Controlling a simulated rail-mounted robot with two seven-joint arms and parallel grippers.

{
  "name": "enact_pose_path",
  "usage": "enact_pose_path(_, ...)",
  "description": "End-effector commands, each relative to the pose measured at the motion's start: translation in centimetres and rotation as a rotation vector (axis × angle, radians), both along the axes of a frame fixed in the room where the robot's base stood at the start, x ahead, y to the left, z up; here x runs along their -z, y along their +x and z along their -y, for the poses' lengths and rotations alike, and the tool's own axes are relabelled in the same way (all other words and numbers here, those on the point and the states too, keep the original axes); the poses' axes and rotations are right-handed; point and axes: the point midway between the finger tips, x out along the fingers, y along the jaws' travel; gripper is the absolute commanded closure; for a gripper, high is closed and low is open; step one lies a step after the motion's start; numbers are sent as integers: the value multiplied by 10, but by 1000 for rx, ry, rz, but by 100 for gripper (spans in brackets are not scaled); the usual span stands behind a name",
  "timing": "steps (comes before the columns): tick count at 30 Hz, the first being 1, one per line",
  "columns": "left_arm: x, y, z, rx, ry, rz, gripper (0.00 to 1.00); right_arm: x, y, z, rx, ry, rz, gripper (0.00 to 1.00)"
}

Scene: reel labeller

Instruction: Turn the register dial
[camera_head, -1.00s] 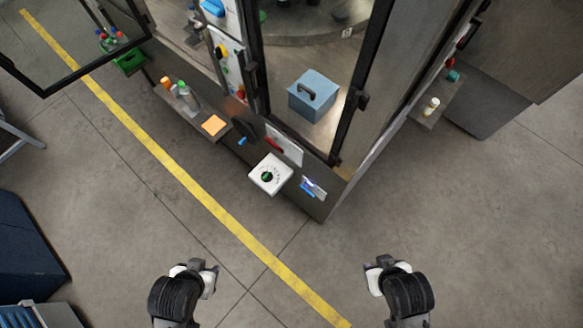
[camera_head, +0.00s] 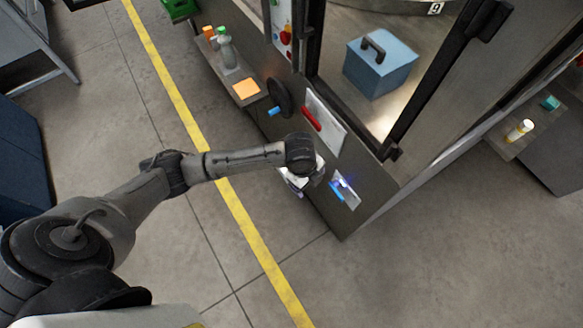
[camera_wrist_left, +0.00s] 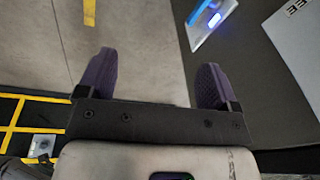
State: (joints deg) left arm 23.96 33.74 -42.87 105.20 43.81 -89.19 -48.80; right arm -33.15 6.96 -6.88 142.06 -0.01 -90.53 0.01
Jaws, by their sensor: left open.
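The register dial, a green knob on a white plate on the machine's front ledge in the earlier head view, is hidden now behind my left arm's end. My left gripper (camera_head: 302,182) is over that spot, left of the blue-lit slot panel (camera_head: 344,190). White parts show there, but I cannot tell plate from gripper. In the left wrist view my left gripper (camera_wrist_left: 153,72) is open, its purple fingertips apart with bare floor seen between them. The dial is not clearly visible there. My right gripper is out of view.
A black handwheel (camera_head: 279,97) and a red handle (camera_head: 311,118) are on the machine front. Bottles (camera_head: 225,48) and an orange pad (camera_head: 246,88) sit on the side ledge. A blue box (camera_head: 380,64) is behind the door frame. The blue-lit panel also shows in the wrist view (camera_wrist_left: 211,22).

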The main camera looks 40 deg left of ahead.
Motion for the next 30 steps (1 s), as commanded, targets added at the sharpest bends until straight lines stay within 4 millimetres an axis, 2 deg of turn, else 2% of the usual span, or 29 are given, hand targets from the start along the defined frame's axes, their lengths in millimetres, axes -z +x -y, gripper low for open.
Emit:
enact_pose_path(1,30,17,-17,38,35,1,14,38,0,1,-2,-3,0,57)
enact_pose_path(3,44,35,-36,91,68,-11,14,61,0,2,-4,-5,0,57)
enact_pose_path(9,67,75,-93,185,132,-43,14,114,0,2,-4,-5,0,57)
enact_pose_path(12,70,87,-116,209,148,-54,14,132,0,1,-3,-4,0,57)
enact_pose_path(18,70,100,-144,230,161,-65,14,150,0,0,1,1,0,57)
enact_pose_path(23,75,103,-151,234,161,-68,14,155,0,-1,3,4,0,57)
enact_pose_path(26,86,103,-152,235,162,-69,14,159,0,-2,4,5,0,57)
enact_pose_path(30,112,103,-151,235,162,-70,14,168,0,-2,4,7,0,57)
